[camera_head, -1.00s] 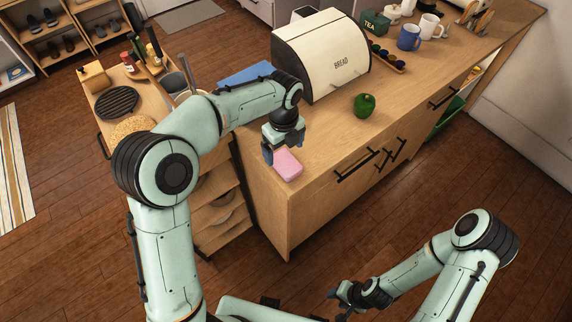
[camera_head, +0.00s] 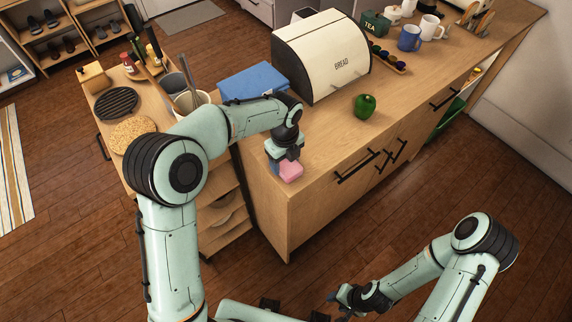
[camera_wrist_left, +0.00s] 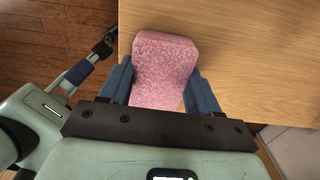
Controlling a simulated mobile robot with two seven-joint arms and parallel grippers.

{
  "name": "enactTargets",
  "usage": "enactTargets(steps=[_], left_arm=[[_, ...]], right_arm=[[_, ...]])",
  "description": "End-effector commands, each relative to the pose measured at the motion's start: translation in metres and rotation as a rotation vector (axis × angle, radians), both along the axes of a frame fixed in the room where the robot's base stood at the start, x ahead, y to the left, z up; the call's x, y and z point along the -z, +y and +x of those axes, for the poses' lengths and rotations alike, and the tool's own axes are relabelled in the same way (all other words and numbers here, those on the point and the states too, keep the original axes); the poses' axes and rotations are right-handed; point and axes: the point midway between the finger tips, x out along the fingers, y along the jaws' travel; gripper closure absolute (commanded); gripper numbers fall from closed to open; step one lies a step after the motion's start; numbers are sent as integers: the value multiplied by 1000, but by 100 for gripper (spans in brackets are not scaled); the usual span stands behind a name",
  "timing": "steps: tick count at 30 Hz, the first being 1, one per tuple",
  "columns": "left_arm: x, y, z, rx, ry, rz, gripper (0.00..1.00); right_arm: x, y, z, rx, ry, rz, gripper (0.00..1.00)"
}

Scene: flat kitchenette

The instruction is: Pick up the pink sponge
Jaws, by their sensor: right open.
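The pink sponge (camera_head: 291,172) lies near the front left corner of the wooden counter, partly hidden by my left gripper (camera_head: 284,167). In the left wrist view the sponge (camera_wrist_left: 165,65) sits between the two blue fingers of the left gripper (camera_wrist_left: 160,88). The fingers are close to its sides; I cannot tell whether both press on it. The sponge appears to rest on the counter. My right gripper (camera_head: 343,299) is open and empty, low over the floor, away from the counter.
A blue box (camera_head: 254,82) and a bread box (camera_head: 322,58) stand behind the left arm. A green pepper (camera_head: 365,105) stands to the right of the sponge. The counter (camera_head: 325,140) between them is clear. A lower shelf unit with pots and boards is at left.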

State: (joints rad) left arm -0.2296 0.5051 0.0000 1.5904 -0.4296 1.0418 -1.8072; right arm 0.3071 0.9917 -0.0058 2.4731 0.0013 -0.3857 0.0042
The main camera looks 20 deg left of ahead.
Motion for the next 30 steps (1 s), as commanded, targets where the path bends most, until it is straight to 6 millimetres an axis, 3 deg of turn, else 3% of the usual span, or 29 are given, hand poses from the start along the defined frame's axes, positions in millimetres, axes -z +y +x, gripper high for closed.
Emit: enactTargets(steps=[8,13,24,30], left_arm=[[-2,0,0,0,-1,-1,66],[-22,0,1,-1,-5,-1,66],[-126,0,2,0,-9,-2,66],[-173,0,2,1,-7,-1,66]], right_arm=[[0,0,0,0,0,0,57],[-4,0,3,0,-3,0,57],[-26,0,23,0,-27,0,57],[-38,0,37,0,-43,0,57]])
